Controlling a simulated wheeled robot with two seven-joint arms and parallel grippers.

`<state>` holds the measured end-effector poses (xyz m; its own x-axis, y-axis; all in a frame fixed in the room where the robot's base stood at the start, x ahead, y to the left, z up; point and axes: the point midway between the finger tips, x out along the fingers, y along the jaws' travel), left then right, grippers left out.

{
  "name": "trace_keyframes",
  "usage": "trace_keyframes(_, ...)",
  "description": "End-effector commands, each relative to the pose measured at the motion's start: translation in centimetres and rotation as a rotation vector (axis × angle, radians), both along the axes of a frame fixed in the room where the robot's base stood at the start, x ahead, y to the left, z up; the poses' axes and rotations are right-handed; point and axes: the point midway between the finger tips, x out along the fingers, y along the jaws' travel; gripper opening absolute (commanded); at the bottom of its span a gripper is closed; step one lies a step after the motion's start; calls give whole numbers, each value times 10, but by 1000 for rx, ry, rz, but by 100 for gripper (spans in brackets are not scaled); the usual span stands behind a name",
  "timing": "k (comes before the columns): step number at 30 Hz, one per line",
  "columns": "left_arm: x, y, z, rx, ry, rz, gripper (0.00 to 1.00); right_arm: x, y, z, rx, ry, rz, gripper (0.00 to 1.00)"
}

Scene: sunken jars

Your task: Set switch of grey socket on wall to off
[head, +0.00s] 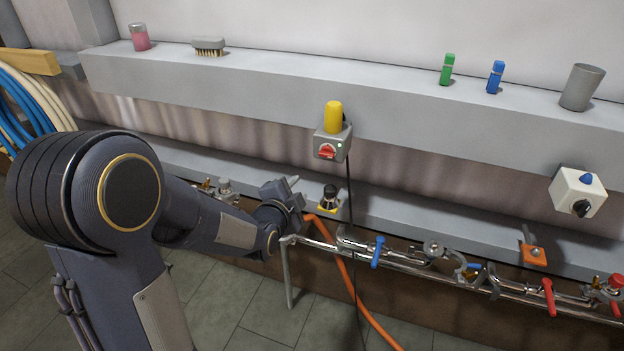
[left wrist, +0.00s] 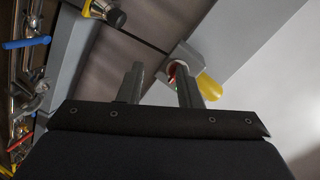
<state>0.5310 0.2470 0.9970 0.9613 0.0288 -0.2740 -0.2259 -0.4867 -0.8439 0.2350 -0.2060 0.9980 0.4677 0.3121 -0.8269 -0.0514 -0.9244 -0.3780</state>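The grey socket (head: 330,143) is on the wall below the upper ledge, with a yellow plug (head: 333,115) in its top. Its red switch (head: 327,151) is on the front, beside a small pale green spot; its setting is too small to tell. My left gripper (head: 293,188) is below and left of the socket, apart from it. In the left wrist view the gripper (left wrist: 160,84) has its fingers spread and empty. There the grey socket (left wrist: 184,54) and yellow plug (left wrist: 209,87) show behind the right finger, which partly hides the red switch. My right gripper is not in view.
A black cable (head: 349,190) hangs from the socket. A white box (head: 578,192) with blue and black parts is on the wall at right. Pipes with valves (head: 440,258) run below, near an orange hose (head: 345,275). The lower ledge carries a black-topped fitting (head: 329,196).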

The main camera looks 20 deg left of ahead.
Motion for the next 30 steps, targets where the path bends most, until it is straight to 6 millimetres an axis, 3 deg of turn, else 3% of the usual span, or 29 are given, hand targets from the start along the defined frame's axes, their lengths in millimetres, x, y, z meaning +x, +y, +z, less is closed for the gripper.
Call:
trace_keyframes(3, 22, -15, 8, 287, -138, -62, 32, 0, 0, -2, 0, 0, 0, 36)
trace_keyframes(9, 34, -28, 22, 497, -258, -99, 32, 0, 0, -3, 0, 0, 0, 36)
trace_keyframes(14, 45, -28, 23, 508, -267, -100, 32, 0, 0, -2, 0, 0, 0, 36)
trace_keyframes(26, 105, -27, 25, 505, -263, -100, 32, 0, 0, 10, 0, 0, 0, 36)
trace_keyframes(30, 103, -27, 22, 502, -264, -98, 32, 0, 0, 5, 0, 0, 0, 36)
